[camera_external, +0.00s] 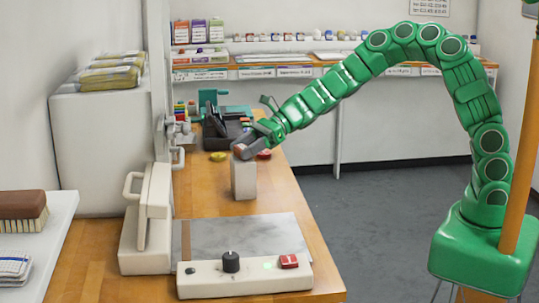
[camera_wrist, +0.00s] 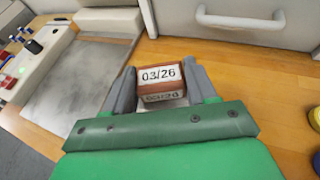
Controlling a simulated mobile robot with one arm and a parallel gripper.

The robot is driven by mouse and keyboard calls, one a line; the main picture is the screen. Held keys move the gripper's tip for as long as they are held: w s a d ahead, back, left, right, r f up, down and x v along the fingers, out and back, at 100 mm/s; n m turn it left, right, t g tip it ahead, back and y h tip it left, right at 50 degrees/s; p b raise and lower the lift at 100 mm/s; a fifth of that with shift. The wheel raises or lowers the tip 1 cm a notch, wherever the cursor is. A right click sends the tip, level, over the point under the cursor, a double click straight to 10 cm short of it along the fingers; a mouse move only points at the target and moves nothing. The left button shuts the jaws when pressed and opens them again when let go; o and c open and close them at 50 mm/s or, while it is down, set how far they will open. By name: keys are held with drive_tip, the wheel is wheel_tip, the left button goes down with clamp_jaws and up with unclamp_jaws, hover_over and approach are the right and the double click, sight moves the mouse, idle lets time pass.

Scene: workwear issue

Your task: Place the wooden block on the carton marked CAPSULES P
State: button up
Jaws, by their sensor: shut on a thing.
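My gripper (camera_external: 250,146) is over the wooden counter, directly above a pale upright box (camera_external: 244,180). In the wrist view my gripper (camera_wrist: 161,82) has its grey fingers on either side of a reddish-brown block (camera_wrist: 158,75) with white labels reading 03/26, and is shut on it. A brownish bit of the block (camera_external: 239,150) shows at the top of the pale box; I cannot tell whether they touch. No marking is legible on the pale box, and I cannot read CAPSULES P on any carton.
A sealer-like machine with a pale handle (camera_external: 146,210) and a control panel (camera_external: 245,278) stand in front. A black organiser (camera_external: 222,135) is behind. Yellow (camera_external: 218,156) and red (camera_external: 264,154) round items lie nearby. Small cartons (camera_external: 198,31) stand on the back shelf.

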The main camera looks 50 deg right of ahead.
drive_tip(key=shift+f, duration=0.1)
drive_tip(key=o, duration=1)
drive_tip(key=shift+s+d+r, duration=0.1)
drive_tip(key=shift+d+r, duration=0.1)
drive_tip(key=shift+v, duration=5.75)
